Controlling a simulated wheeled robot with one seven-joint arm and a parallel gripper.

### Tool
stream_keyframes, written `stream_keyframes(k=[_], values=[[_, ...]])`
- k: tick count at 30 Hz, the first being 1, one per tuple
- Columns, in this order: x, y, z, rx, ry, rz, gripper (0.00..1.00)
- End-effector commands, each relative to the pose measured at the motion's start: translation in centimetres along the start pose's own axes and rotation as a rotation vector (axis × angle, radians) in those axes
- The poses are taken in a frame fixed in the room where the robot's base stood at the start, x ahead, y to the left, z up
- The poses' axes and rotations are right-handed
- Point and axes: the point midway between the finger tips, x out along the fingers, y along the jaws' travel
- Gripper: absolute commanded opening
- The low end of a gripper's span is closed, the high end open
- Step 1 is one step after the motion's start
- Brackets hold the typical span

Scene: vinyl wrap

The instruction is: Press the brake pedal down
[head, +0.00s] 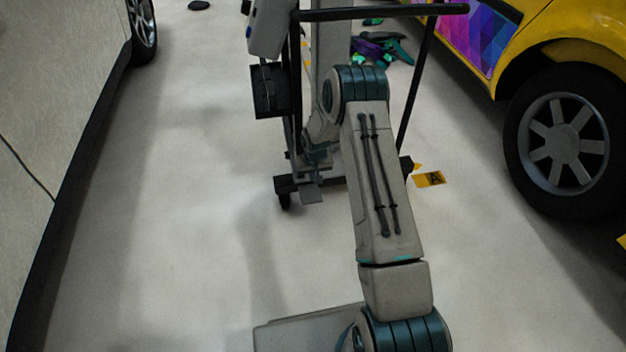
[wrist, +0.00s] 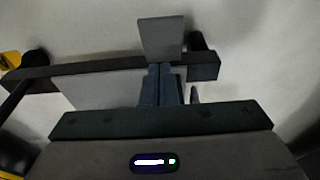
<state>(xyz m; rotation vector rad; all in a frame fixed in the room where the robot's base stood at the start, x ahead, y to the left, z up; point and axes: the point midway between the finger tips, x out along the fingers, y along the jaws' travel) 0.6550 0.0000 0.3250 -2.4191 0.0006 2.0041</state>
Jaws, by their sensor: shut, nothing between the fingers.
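The brake pedal is a small flat grey plate (head: 312,193) low at the base of the wheeled cart in the head view. It also shows in the wrist view (wrist: 160,38), sticking out past the cart's dark base bar, just beyond my fingertips. My gripper (wrist: 162,70) is shut and empty, its two dark fingers together and pointing at the pedal. In the head view my gripper (head: 318,157) is just above the pedal, partly hidden by my arm. I cannot tell whether the fingertips touch the pedal.
The cart has a dark base bar (wrist: 95,72), a caster wheel (head: 285,200) and a black handle frame (head: 385,13). A yellow car (head: 550,45) stands at right and a pale vehicle (head: 60,90) at left. A yellow floor marker (head: 429,179) lies beside the cart.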

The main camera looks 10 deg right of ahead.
Motion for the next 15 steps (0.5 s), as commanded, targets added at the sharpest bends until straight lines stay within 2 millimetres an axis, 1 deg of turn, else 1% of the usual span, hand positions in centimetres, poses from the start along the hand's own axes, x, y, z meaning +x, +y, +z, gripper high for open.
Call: stream_keyframes(k=[1, 7, 10, 15], values=[[1.7, 0.0, 0.2, -0.001, -0.002, 0.0, 0.0], [6.2, 0.0, 0.2, -0.001, -0.002, -0.001, 0.0], [8.0, 0.0, 0.2, -0.001, -0.001, -0.001, 0.0], [10.0, 0.0, 1.2, 0.0, -0.001, 0.0, 0.0]])
